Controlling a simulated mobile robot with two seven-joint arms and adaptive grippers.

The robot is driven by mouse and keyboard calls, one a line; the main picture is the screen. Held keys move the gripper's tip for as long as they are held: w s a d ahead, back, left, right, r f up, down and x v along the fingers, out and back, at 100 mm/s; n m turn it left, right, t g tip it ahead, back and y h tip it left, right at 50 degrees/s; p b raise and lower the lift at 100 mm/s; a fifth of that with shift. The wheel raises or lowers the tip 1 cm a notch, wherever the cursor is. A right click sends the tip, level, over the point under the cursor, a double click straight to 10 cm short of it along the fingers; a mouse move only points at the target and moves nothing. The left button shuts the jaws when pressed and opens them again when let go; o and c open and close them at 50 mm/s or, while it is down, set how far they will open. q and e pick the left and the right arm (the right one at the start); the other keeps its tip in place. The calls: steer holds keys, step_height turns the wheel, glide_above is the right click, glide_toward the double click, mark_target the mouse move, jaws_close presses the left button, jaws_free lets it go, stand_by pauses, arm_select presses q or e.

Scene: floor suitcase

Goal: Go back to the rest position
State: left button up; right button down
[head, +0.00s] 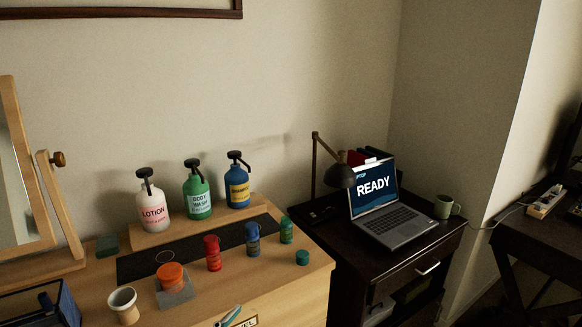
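Neither of my grippers shows in the head view, and no part of my arms can be made out. The view looks over a light wooden dresser (285,285) and a dark nightstand (343,268) against a beige wall. On the dresser stand a white lotion bottle (152,212), a green body wash bottle (197,199) and a blue pump bottle (237,189), all upright. No suitcase and no floor under me are in view.
In front stand small red (213,254), blue (253,241) and green (286,232) bottles, and a cup (123,303). A mirror (20,190) is at left. The nightstand holds an open laptop (385,212), a lamp (338,175) and a mug (444,207).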

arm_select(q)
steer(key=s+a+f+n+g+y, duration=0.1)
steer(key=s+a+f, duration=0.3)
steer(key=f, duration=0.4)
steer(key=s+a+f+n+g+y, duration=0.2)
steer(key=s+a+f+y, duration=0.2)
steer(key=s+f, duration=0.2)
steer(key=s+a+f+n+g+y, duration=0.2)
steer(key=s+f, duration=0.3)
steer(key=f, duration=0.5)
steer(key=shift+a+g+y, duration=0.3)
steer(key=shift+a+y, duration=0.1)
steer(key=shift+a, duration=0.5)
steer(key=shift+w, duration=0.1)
